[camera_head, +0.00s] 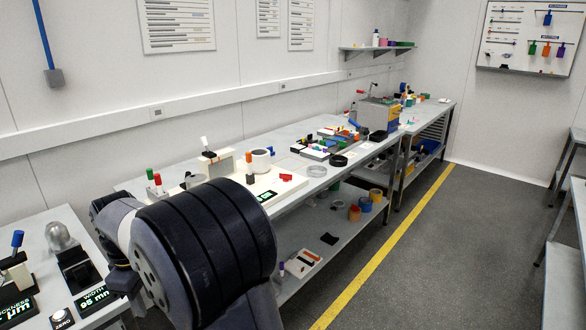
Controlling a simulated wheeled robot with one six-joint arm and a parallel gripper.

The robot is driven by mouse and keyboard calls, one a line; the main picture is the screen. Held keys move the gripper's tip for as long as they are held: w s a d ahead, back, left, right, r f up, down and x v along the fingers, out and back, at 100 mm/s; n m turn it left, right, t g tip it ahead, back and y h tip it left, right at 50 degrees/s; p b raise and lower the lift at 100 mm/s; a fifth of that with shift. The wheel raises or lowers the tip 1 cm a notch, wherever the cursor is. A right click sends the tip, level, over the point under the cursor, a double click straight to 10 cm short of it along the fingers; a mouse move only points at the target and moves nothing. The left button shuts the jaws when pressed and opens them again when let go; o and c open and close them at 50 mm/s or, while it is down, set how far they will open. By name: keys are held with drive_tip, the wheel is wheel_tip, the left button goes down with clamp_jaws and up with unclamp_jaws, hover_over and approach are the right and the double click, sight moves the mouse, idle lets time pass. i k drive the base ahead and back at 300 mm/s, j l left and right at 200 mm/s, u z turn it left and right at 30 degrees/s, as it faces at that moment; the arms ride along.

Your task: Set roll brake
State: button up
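A white roll (262,160) stands on the long bench, on or just behind a pale base plate (296,184). An upright orange-topped handle (249,161) and a small red piece (286,177) are by it on the plate. A small white lever (204,142) tilts up from a dark block left of the roll. I cannot tell which part is the roll brake or how it is set. My gripper is not in view; my large dark arm link covers the bench's near end.
A nearer bench (40,232) at left carries displays and a blue-handled device (17,241). Green and red handles (157,182) stand behind my arm. Farther along the long bench are a grey ring (316,171), coloured parts and a grey machine (378,115).

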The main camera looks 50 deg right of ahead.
sight(286, 177)
drive_tip(key=i+l+z, duration=0.1)
drive_tip(key=i+l, duration=0.15)
drive_tip(key=l, duration=0.35)
drive_tip(key=i+l+z, duration=0.1)
drive_tip(key=i+l, duration=0.2)
drive_tip(key=l, duration=0.3)
drive_tip(key=i+l+z, duration=0.1)
drive_tip(key=i+l, duration=0.2)
drive_tip(key=l, duration=0.25)
drive_tip(key=i+l+z, duration=0.15)
drive_tip(key=i+l, duration=0.2)
drive_tip(key=l, duration=0.2)
drive_tip(key=i+l+z, duration=0.1)
drive_tip(key=i+l, duration=0.25)
drive_tip(key=l, duration=0.2)
